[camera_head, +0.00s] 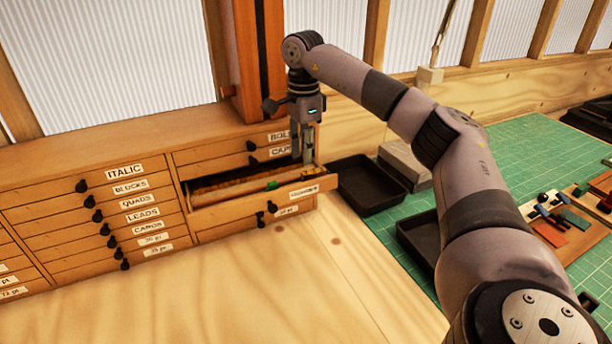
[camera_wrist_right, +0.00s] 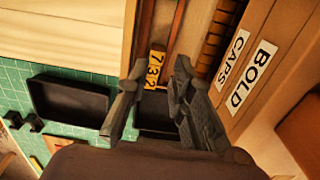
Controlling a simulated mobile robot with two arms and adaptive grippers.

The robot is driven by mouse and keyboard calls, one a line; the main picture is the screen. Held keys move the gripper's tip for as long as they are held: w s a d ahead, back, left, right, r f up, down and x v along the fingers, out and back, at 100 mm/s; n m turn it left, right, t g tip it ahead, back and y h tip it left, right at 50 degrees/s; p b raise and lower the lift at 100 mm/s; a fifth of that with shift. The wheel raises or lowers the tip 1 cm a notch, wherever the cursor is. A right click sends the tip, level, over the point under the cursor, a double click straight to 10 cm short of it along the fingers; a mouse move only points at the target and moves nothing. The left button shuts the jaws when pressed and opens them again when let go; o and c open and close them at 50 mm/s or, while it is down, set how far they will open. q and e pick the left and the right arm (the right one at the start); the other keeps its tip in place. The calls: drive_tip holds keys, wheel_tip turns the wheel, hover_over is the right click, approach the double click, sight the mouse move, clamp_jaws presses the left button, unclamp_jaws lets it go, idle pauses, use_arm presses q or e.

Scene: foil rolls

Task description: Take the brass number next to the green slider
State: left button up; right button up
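The brass number (camera_wrist_right: 157,66) is a small yellow block with dark digits in the right wrist view. It sits in a narrow compartment of the open drawer (camera_head: 255,202). My right gripper (camera_head: 302,157) points down at the drawer's right end. In the right wrist view my right gripper (camera_wrist_right: 160,74) is open, with one finger on each side of the brass number; whether they touch it I cannot tell. The green slider (camera_head: 272,185) lies in the drawer, left of the gripper in the head view. My left gripper is out of view.
The wooden cabinet (camera_head: 80,222) has several labelled drawers with dark knobs. A black tray (camera_head: 368,184) stands right of the open drawer, and a green mat (camera_head: 520,165) lies beyond it. The wooden worktop (camera_head: 270,285) in front is clear.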

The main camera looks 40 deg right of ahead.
sight(305, 173)
drive_tip(key=shift+s+a+f+p, duration=0.1)
drive_tip(key=shift+s+f+p, duration=0.1)
drive_tip(key=shift+f+p, duration=0.2)
wheel_tip(305, 173, down, 5)
drive_tip(key=shift+r+p, duration=0.1)
drive_tip(key=shift+p, duration=0.9)
clamp_jaws()
